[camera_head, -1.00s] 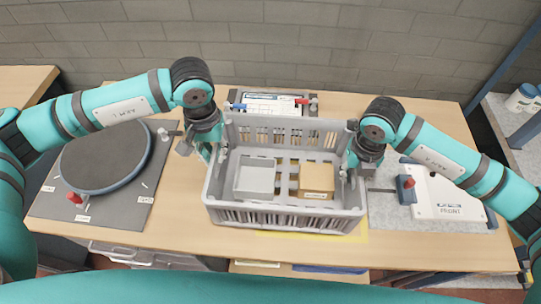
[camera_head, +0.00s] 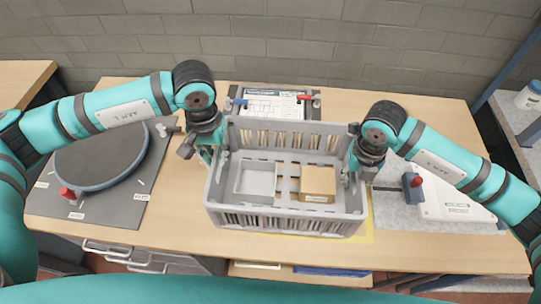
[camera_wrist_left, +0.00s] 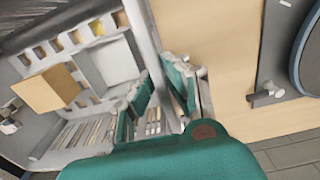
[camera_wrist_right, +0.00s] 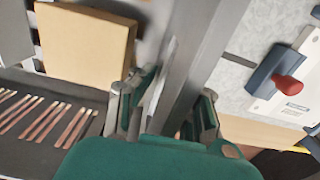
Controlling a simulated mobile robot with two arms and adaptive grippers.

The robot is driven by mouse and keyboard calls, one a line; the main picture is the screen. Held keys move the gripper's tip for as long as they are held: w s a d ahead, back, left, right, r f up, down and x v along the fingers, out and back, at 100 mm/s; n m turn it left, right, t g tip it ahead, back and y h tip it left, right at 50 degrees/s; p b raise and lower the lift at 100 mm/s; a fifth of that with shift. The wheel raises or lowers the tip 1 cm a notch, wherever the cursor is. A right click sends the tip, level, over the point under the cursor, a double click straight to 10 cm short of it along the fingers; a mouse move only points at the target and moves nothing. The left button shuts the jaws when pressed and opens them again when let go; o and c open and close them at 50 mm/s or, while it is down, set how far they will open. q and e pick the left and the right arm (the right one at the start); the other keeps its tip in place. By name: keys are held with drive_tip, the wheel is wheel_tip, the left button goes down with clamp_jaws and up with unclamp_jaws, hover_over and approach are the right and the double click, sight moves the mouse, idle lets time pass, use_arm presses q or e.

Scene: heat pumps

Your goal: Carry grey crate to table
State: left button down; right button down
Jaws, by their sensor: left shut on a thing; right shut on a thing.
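The grey crate (camera_head: 287,221) is level over the middle of the wooden table (camera_head: 185,220), above a yellow-edged area. I cannot tell whether its base touches the tabletop. Inside it are a grey tray-like box (camera_head: 257,180) and a tan cardboard box (camera_head: 317,183). My left gripper (camera_head: 217,155) is shut on the crate's left wall; its fingers straddle the rim in the left wrist view (camera_wrist_left: 172,95). My right gripper (camera_head: 352,168) is shut on the right wall, also seen across the rim in the right wrist view (camera_wrist_right: 160,115).
A round dark turntable (camera_head: 101,155) on a grey mat lies left of the crate. A clipboard-like panel with a printed sheet (camera_head: 272,104) lies behind it. A white device with a red knob (camera_head: 440,195) lies to the right. A brick wall (camera_head: 300,40) stands behind the table.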

use_arm(q)
drive_tip(key=shift+a+f+b, duration=0.2)
drive_tip(key=shift+f+b, duration=0.3)
drive_tip(key=shift+f, duration=0.2)
use_arm(e)
drive_tip(key=shift+d+f, duration=0.25)
drive_tip(key=shift+f, duration=0.5)
use_arm(q)
drive_tip(key=c, duration=1.5)
unclamp_jaws()
drive_tip(key=shift+c, duration=0.2)
use_arm(e)
drive_tip(key=c, duration=1.5)
unclamp_jaws()
drive_tip(key=shift+c, duration=0.2)
use_arm(q)
drive_tip(key=shift+o, duration=0.7)
drive_tip(key=shift+d, duration=0.15)
use_arm(e)
drive_tip(key=shift+o, duration=0.7)
drive_tip(key=shift+a+r, duration=0.1)
drive_tip(key=shift+a, duration=0.05)
use_arm(q)
wheel_tip(320, 180, up, 12)
drive_tip(key=shift+f, duration=0.15)
use_arm(e)
drive_tip(key=shift+a+r, duration=0.1)
drive_tip(key=shift+r, duration=0.1)
wheel_tip(320, 180, up, 12)
drive_tip(key=shift+f, duration=0.2)
